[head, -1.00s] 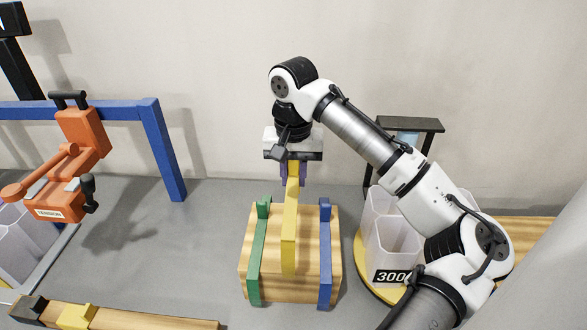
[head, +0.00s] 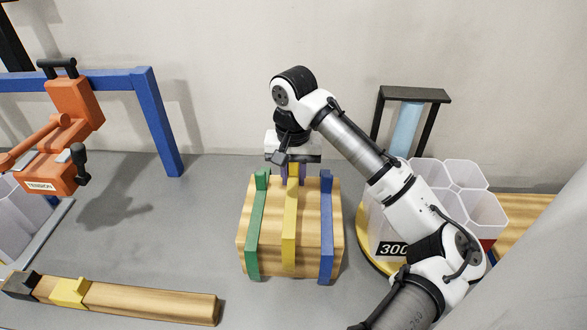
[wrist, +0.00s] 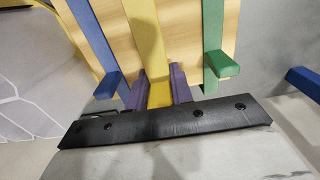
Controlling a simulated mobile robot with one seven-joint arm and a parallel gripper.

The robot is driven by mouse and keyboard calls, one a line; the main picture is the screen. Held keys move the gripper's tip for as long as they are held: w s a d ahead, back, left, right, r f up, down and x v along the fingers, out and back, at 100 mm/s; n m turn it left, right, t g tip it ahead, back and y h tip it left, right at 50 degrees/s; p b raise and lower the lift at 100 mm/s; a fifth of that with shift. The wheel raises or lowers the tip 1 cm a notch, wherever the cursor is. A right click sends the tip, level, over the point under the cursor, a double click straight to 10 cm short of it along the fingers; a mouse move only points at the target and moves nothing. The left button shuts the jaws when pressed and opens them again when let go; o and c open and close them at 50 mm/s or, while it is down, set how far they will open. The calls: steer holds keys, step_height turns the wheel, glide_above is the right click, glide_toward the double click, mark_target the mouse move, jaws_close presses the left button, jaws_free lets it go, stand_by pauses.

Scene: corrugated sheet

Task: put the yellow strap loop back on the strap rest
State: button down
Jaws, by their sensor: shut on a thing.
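The yellow strap loop (head: 290,225) lies down the front of a wooden block (head: 272,232), between a green strap (head: 257,225) and a blue strap (head: 326,230). My gripper (head: 292,172) is at the block's top back edge, its purple fingers shut on the upper end of the yellow strap. In the wrist view the yellow strap (wrist: 158,92) runs between the two purple fingers (wrist: 158,88), with the wooden face behind it. I cannot tell whether the strap touches the block along its whole length. No part is clearly labelled as the strap rest.
A wooden bar (head: 150,303) with a yellow piece (head: 70,292) lies at front left. An orange tension tool (head: 70,115) hangs by a blue frame (head: 160,120). Clear bins (head: 455,205) stand on a round yellow base at right. Grey floor is free left of the block.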

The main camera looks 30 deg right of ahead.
steer(key=shift+f+b, duration=0.65)
steer(key=shift+f, duration=1.15)
steer(key=shift+s+a+f, duration=0.1)
steer(key=shift+s+f, duration=0.1)
steer(key=shift+f, duration=0.3)
steer(key=shift+s+a+f+b, duration=0.1)
steer(key=shift+s+f+b, duration=0.15)
steer(key=shift+f, duration=0.25)
steer(key=shift+s+f+b, duration=0.15)
steer(key=shift+f+b, duration=0.2)
steer(key=shift+f, duration=0.1)
steer(key=c, duration=1.3)
jaws_free()
steer(key=shift+c, duration=1.1)
steer(key=shift+w+d+r+p, duration=0.1)
steer(key=shift+w+r+p, duration=0.05)
steer(key=shift+r+p, duration=0.8)
steer(key=shift+w+d+r+p, duration=0.1)
steer(key=shift+r+p, duration=0.55)
steer(key=shift+p, duration=0.55)
steer(key=shift+o, duration=1.1)
steer(key=shift+r+p, duration=0.25)
steer(key=shift+p, duration=0.05)
steer(key=shift+w+r+p, duration=0.15)
steer(key=shift+r+p, duration=1)
steer(key=shift+r, duration=0.1)
